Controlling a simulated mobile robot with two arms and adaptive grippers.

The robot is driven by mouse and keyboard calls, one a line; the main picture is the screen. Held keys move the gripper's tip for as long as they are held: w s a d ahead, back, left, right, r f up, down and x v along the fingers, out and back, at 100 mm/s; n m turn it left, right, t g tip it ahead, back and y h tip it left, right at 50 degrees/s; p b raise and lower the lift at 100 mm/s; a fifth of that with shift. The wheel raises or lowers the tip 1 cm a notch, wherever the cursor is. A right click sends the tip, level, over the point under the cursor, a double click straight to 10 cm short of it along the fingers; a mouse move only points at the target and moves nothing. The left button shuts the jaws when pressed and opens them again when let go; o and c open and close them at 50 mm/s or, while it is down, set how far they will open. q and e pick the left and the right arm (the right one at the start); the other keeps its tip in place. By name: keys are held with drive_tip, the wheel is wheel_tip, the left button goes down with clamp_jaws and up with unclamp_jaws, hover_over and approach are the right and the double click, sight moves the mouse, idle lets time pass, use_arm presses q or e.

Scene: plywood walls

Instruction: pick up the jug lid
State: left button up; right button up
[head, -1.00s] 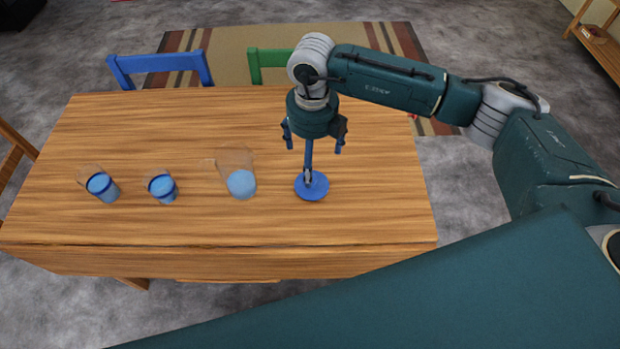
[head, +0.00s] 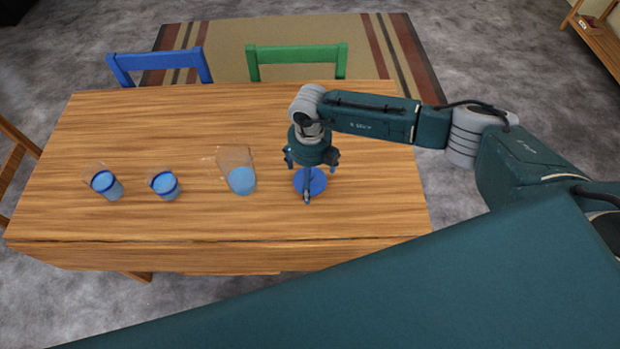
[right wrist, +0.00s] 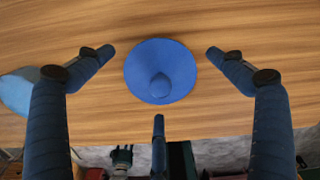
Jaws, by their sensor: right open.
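The jug lid (head: 317,182) is a round blue disc lying on the wooden table, to the right of the clear jug (head: 239,172). In the right wrist view the lid (right wrist: 158,72) shows a small knob at its middle. My right gripper (head: 309,178) is above the lid, pointing down, and partly hides it in the head view. In the right wrist view its fingers (right wrist: 158,70) are spread open around the lid, apart from it, with nothing held. My left gripper is not in view.
Two glasses with blue contents, one at the far left (head: 106,184) and one nearer the jug (head: 165,184), stand on the table (head: 130,122). A blue chair (head: 160,64) and a green chair (head: 297,54) stand behind it. The table's back half is clear.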

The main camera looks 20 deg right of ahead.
drive_tip(key=c, duration=1.1)
drive_tip(key=shift+c, duration=0.5)
drive_tip(key=shift+r, duration=0.1)
